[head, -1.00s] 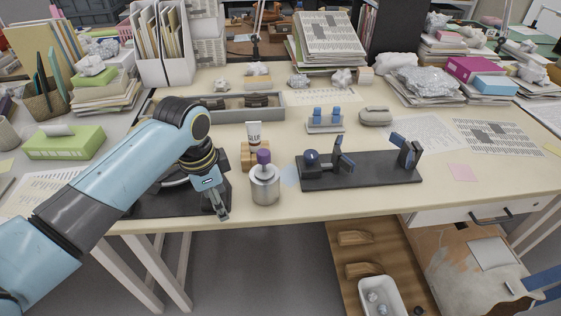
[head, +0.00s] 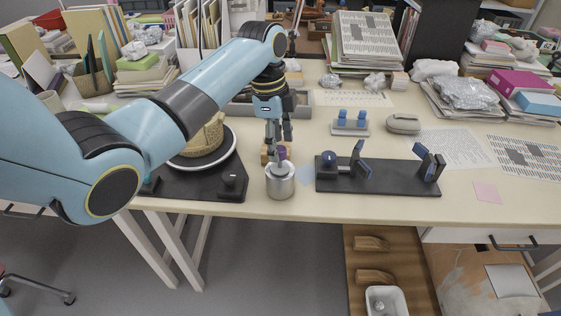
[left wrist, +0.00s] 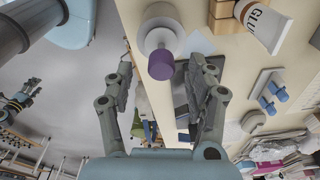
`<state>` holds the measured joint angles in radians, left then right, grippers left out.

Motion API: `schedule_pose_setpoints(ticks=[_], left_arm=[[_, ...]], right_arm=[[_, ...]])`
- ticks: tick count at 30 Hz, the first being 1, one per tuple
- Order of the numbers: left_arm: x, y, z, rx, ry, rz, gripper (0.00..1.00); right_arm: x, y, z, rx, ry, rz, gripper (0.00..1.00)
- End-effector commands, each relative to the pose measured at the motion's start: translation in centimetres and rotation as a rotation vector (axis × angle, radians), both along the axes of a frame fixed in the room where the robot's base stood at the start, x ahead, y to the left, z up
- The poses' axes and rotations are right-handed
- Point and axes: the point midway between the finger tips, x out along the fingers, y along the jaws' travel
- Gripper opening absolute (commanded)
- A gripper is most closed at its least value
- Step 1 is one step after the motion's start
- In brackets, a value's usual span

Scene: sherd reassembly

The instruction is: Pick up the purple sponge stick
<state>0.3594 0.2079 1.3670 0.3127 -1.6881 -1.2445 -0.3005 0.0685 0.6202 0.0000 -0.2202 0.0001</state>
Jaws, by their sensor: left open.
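The purple sponge stick (head: 282,153) stands upright in a silver metal cup (head: 280,182) near the table's front edge. I see no contact with the fingers.
A glue tube (left wrist: 265,22) stands close by the cup. A black stand (head: 378,176) with blue-padded holders is to the right. A tan pot (head: 203,138) sits on a turntable (head: 222,161) to the left. Bare table (head: 300,205) lies in front of the cup.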

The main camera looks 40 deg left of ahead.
Motion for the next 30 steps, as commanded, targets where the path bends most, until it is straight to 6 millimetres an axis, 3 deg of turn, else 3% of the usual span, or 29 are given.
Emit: schedule_pose_setpoints(ticks=[6, 15, 26, 30], left_arm=[[0.2, -0.3, -3.2, -0.001, 0.002, 0.001, 0.56], [0.3, -0.4, -3.6, 0.0, -0.001, 0.0, 0.55], [0.3, -0.4, -3.6, 0.0, 0.0, 0.0, 0.08], [0.3, -0.4, -3.6, 0.0, 0.0, 0.001, 0.08]], right_arm=[[0.0, -0.6, 0.0, -0.007, 0.0, 0.002, 0.55], [0.0, -1.2, 0.0, -0.014, 0.0, 0.005, 0.55], [0.0, -1.2, 0.0, -0.014, 0.0, 0.005, 0.55], [0.0, -1.1, 0.0, -0.014, 0.0, 0.005, 0.55]])
